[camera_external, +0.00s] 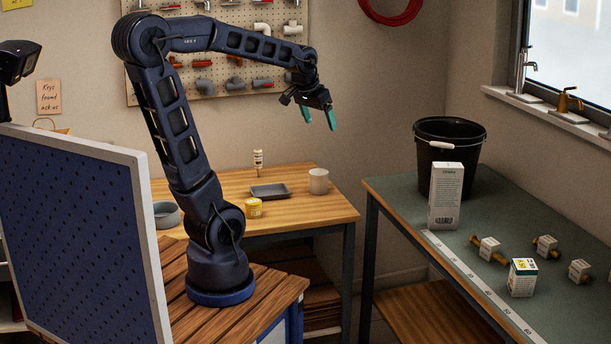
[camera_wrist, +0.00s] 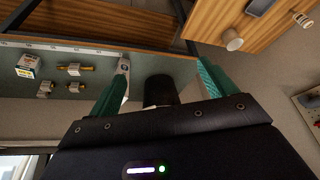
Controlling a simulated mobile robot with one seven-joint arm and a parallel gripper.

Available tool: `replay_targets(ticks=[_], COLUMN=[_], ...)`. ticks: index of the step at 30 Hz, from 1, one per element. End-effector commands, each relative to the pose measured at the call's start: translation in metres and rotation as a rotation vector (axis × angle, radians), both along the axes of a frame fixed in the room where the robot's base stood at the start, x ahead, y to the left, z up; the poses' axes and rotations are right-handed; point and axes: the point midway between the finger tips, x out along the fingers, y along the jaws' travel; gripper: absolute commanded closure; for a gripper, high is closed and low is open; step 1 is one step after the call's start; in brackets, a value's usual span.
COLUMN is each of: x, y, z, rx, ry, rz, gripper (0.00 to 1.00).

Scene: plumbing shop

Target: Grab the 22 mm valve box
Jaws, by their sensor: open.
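The print is too small to tell which is the 22 mm valve box. My gripper (camera_external: 318,117) is open and empty, high in the air left of the bench, with its teal fingers apart (camera_wrist: 162,64).
A black bucket (camera_external: 438,150) stands at the back of the green-topped bench (camera_external: 399,193). Several brass-ended valves, including one (camera_external: 489,249), lie around the small box. A ruler strip (camera_external: 478,286) runs along the front edge. A wooden table (camera_external: 330,213) holds a cup (camera_external: 318,181) and tray.

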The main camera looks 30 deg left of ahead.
Motion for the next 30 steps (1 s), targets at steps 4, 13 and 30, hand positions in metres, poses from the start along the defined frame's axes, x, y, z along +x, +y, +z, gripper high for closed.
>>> replay_targets(ticks=[4,13,30], x=[0.031,0.075,0.065], y=[-0.052,-0.170,-0.433], z=[-0.003,-0.020,-0.106], rx=[0.004,0.005,0.004], ry=[0.004,0.004,0.008], rz=[-0.090,-0.262,-0.586], gripper=[0.16,0.16,0.16])
